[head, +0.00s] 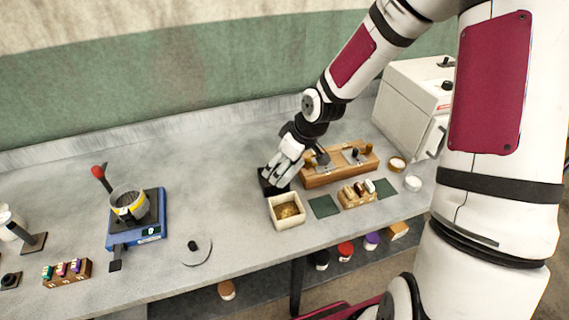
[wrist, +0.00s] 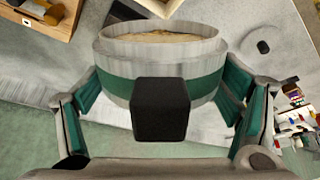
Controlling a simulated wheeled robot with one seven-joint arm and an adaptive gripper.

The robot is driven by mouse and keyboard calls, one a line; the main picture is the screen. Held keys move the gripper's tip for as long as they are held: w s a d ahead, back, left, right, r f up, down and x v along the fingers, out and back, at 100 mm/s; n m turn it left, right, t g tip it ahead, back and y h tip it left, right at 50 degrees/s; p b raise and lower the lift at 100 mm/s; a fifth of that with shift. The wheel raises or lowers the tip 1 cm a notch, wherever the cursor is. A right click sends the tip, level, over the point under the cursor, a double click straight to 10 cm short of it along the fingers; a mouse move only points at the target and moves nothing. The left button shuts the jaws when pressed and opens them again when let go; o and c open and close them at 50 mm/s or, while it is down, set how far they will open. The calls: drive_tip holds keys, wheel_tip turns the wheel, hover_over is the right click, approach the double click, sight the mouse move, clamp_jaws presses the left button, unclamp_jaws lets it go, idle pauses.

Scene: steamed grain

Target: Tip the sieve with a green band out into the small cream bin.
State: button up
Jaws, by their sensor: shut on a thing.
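The sieve with a green band (wrist: 115,89) fills the middle of the wrist view. It is a round grey metal vessel with pale brown grain showing inside its rim, and a black block (wrist: 160,108) projects from its near side. My gripper (wrist: 162,92) is shut on it, with a finger on either side. In the head view my gripper (head: 279,180) is just behind and left of the small cream bin (head: 287,224), which has brown grain inside. The sieve cannot be made out clearly there.
A wooden rack (head: 320,180) and small wooden block (head: 358,200) stand right of the bin. A yellow-banded sieve (head: 129,204) sits on a blue scale (head: 150,226) at left. A disc with a black knob (head: 194,247) lies between. The middle bench is otherwise clear.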

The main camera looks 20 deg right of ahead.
drive_tip(key=shift+d, duration=0.1)
drive_tip(key=shift+s+r+t+y, duration=0.1)
drive_tip(key=shift+r+t+y, duration=0.05)
drive_tip(key=shift+t+y, duration=0.8)
drive_tip(key=t+y, duration=0.2)
drive_tip(key=t, duration=0.1)
drive_tip(key=shift+r+t, duration=0.25)
drive_tip(key=shift+r, duration=0.1)
drive_tip(key=shift+t+y, duration=0.25)
drive_tip(key=shift+t, duration=0.15)
drive_tip(key=t+y, duration=0.1)
drive_tip(key=t, duration=0.1)
drive_tip(key=t+y, duration=0.1)
drive_tip(key=shift+r+t+y, duration=0.3)
drive_tip(key=shift+r+t, duration=0.1)
drive_tip(key=shift+r+t+y, duration=0.1)
drive_tip(key=shift+t+y, duration=0.2)
drive_tip(key=shift+t, duration=0.1)
